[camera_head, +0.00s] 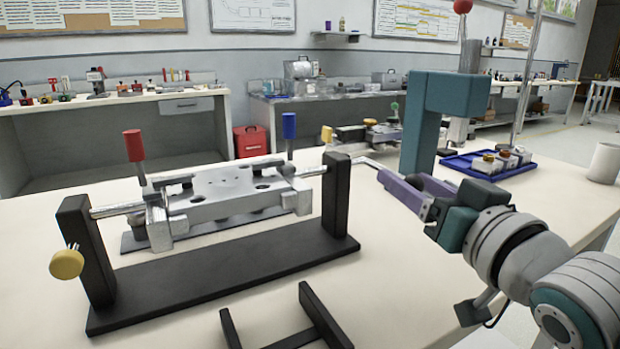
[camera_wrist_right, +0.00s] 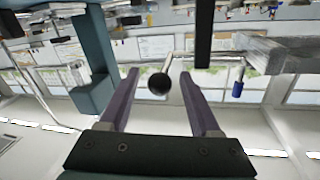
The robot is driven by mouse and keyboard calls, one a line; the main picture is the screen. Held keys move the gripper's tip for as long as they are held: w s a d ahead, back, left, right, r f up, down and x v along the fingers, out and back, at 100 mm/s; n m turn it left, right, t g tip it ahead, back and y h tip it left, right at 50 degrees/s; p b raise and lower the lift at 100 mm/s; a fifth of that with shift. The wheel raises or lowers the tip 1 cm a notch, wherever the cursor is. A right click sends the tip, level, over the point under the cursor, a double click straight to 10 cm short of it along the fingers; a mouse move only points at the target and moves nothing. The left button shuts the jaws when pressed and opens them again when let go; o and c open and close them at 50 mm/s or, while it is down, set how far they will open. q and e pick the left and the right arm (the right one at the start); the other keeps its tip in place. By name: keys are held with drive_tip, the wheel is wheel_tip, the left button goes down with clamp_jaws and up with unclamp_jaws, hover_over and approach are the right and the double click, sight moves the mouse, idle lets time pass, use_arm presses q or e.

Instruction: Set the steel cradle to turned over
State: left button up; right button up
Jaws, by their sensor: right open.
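The steel cradle (camera_head: 230,192) is a flat metal plate with holes and end blocks, roughly level on a rod between two black posts (camera_head: 336,195) on a black base (camera_head: 215,281). A yellow knob (camera_head: 66,264) is at the left end. A crank arm (camera_head: 360,162) leaves the right post; its black ball knob (camera_wrist_right: 159,83) shows in the right wrist view. My right gripper (camera_head: 392,180) has purple fingers. It is open, with the ball between its fingers (camera_wrist_right: 158,76); contact cannot be told. In the head view the fingers hide the knob. My left gripper is not in view.
A teal bracket (camera_head: 418,120) stands close behind my right gripper. A blue tray (camera_head: 465,165) and a white cup (camera_head: 604,163) are farther right. A black frame (camera_head: 318,318) is at the front.

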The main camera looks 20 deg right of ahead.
drive_tip(key=shift+c, duration=0.4)
clamp_jaws()
idle(0.9)
